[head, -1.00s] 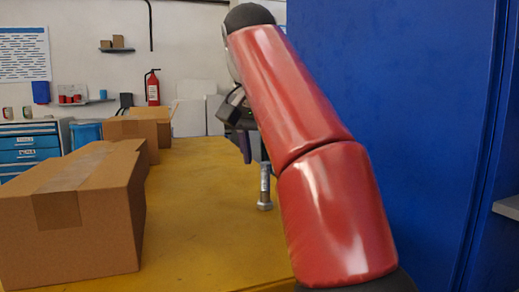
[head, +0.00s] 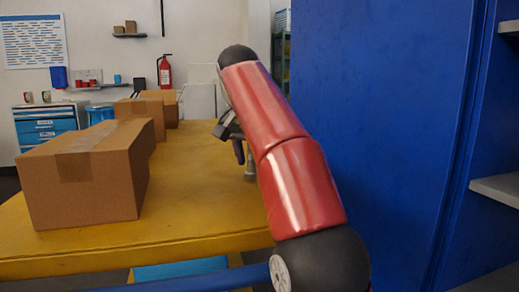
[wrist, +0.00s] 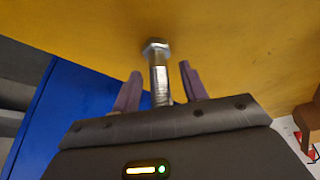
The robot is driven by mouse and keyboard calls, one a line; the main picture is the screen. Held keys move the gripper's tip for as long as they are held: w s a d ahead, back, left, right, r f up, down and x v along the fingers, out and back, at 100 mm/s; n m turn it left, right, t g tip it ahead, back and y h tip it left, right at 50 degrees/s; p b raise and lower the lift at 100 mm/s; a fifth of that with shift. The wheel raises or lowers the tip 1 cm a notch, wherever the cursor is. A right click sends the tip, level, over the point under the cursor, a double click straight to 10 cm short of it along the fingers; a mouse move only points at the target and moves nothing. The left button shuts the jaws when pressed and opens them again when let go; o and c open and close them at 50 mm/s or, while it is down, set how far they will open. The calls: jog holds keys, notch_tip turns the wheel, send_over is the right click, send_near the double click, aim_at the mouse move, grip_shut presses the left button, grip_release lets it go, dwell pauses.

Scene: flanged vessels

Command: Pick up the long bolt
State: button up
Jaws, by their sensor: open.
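The long bolt (head: 250,170) stands upright, head down, on the yellow tabletop in the head view, partly hidden behind my red arm. In the wrist view the bolt (wrist: 158,75) shows its hex head against the yellow surface, and its threaded shank runs back between my fingers. My gripper (wrist: 160,72) is open, with one purple finger on each side of the shank. A gap shows on both sides, so neither finger appears to touch it. In the head view my gripper (head: 239,148) is mostly hidden by the arm.
The yellow table (head: 190,205) is clear around the bolt. A large cardboard box (head: 90,180) stands at its left, with smaller boxes (head: 140,108) behind. A tall blue cabinet (head: 380,110) rises close on the right of my arm.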

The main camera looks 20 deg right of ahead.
grip_shut()
dwell(0.3)
